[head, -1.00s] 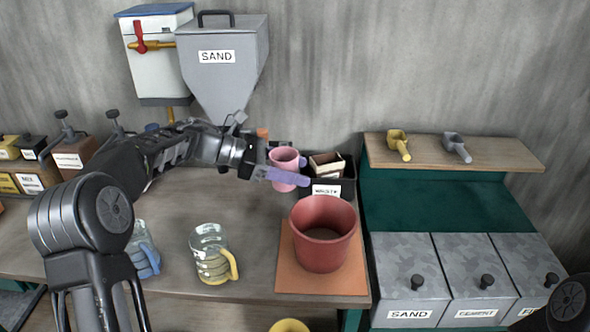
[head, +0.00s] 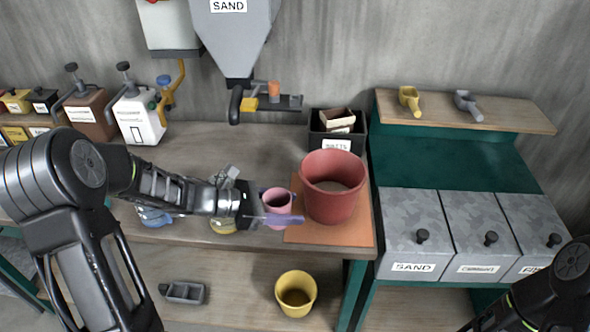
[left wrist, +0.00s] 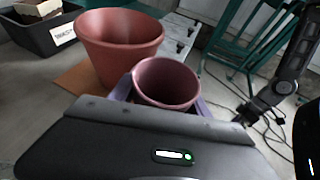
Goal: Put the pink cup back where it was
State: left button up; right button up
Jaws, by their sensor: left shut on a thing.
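The pink cup (head: 277,203) is in my left gripper (head: 278,217), whose pale purple fingers are shut on it. In the head view it is just left of the red bucket (head: 330,203), over the front part of the table. In the left wrist view the cup (left wrist: 166,84) looks about upright, its opening towards the camera, with the bucket (left wrist: 118,45) behind it. I cannot tell how far it is above the table. My right arm shows at the lower right of the head view; its jaws are not clear.
The bucket stands on an orange mat (head: 352,234). Glass mugs (head: 222,226) stand behind my left arm, partly hidden. A black box (head: 318,139) is behind the bucket. A yellow bucket (head: 296,292) is below the table edge. The table behind the cup is fairly clear.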

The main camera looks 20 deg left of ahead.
pick_arm(q)
jog(key=shift+n+t, duration=0.3)
jog(key=s+f, duration=0.3)
jog(key=shift+s+d+f+b, duration=0.25)
jog(key=shift+d+f+b, duration=0.05)
jog(key=shift+f+b, duration=0.1)
notch_tip(320, 180, down, 3)
jog(key=b, duration=0.3)
jog(key=shift+w+f, duration=0.1)
jog(key=shift+w, duration=0.05)
pick_arm(e)
jog(key=x, duration=0.3)
jog(key=shift+d+f, duration=0.25)
jog(key=shift+f, duration=0.3)
jog(key=shift+c, duration=0.6)
